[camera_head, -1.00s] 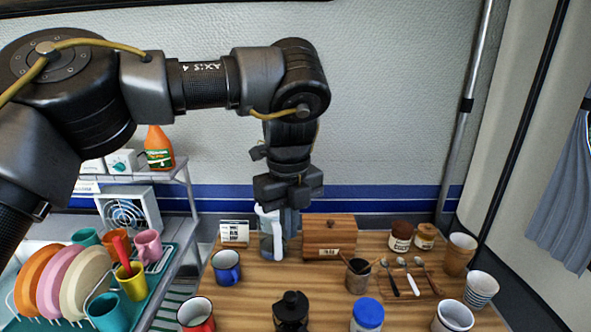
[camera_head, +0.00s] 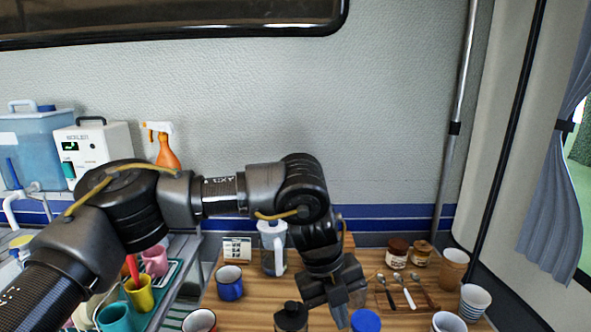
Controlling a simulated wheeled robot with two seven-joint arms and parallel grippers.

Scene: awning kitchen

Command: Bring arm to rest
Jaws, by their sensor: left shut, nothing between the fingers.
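My left arm comes in from the left across the camera_head view and bends down at its elbow. My left gripper (camera_head: 336,300) hangs over the wooden table, pointing down, shut and with nothing visible in it. It is between a black-topped jar (camera_head: 291,317) and a jar with a blue lid (camera_head: 366,321). The arm partly hides the wooden box (camera_head: 348,243) behind it. A glass jug with a white handle and lid (camera_head: 272,247) stands upright just left of the wrist, apart from the gripper. My right gripper is not in view.
A blue mug (camera_head: 229,282) and a small card (camera_head: 237,249) stand left on the table. A dish rack with cups, a spray bottle (camera_head: 165,146) and a water tank (camera_head: 40,147) are at left.

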